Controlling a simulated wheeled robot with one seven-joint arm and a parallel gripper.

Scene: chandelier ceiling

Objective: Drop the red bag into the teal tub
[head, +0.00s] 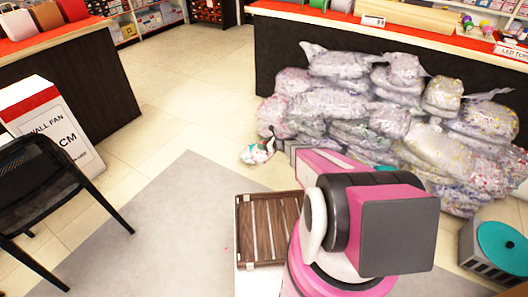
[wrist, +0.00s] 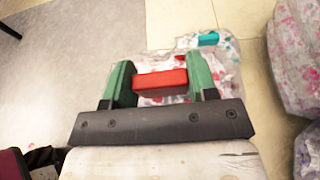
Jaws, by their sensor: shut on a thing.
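In the wrist view, my gripper (wrist: 160,70) has its two green fingers on either side of a small red block-shaped thing, the red bag (wrist: 160,84), and is shut on it. A clear plastic bag with coloured bits (wrist: 222,58) shows behind the fingers. In the head view, my fingers and the red bag are hidden or too small to make out at the end of my pink arm. A round teal thing (head: 503,246), which may be the teal tub, sits in a grey box-like body at the lower right, well apart from my gripper.
A large heap of stuffed clear bags (head: 350,110) lies against the dark counter (head: 278,60). A small bag (head: 257,152) lies on the floor near my arm's end. A brown slatted crate (head: 268,230) stands below. A black chair (head: 45,185) is at left; the floor between is clear.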

